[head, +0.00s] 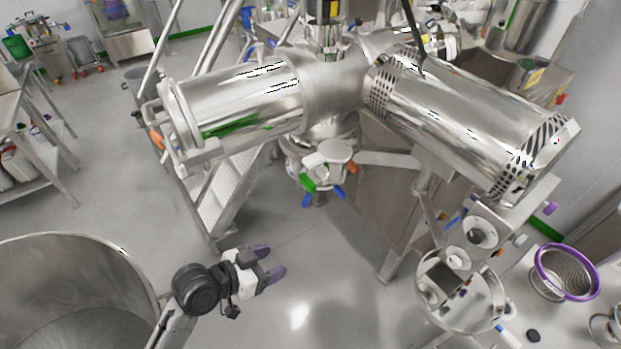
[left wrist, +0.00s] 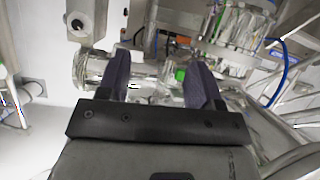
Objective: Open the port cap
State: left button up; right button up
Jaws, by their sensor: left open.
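A round, flat metal cap (head: 328,152) sits on a port under the middle of the large steel machine, with green and blue handles around it. It looks closed, though I cannot be sure it is the port cap. My left gripper (head: 270,262) is below and left of it in the head view, apart from it, with open, empty dark fingers. In the left wrist view the open fingers (left wrist: 162,75) point toward shiny metal fittings with a green part (left wrist: 180,73) showing between them. They do not clearly touch anything. My right gripper is not in view.
A large open steel vessel (head: 125,250) stands at the lower left, close to my left arm. Metal steps (head: 222,195) and machine legs stand behind the gripper. A purple-rimmed sieve (head: 596,283) is at the right. The floor (head: 320,265) right of the gripper is clear.

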pick_arm(q)
jog(key=w+a+r+m+t+h+b, duration=0.1)
jog(key=w+r+h+b, duration=0.25)
jog(key=w+r, duration=0.4)
jog(key=t+b, duration=0.1)
jog(key=b, duration=0.2)
send_near(305, 163)
jog(key=shift+m+h, duration=0.3)
jog(key=shift+h, duration=0.15)
jog(key=p+x, duration=0.1)
jog(key=x, duration=0.2)
jog(key=p+x, duration=0.1)
jog(key=x, duration=0.3)
jog(key=p+x, duration=0.1)
jog(key=x, duration=0.2)
jog(key=shift+w+d+f, duration=0.2)
jog(key=shift+w+f, duration=0.1)
jog(key=shift+w, duration=0.1)
jog(key=shift+w+d, duration=0.45)
jog(key=shift+d, duration=0.1)
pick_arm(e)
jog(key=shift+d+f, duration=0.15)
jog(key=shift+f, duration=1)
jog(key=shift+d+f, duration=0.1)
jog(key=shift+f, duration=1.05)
pick_arm(q)
grip_shut()
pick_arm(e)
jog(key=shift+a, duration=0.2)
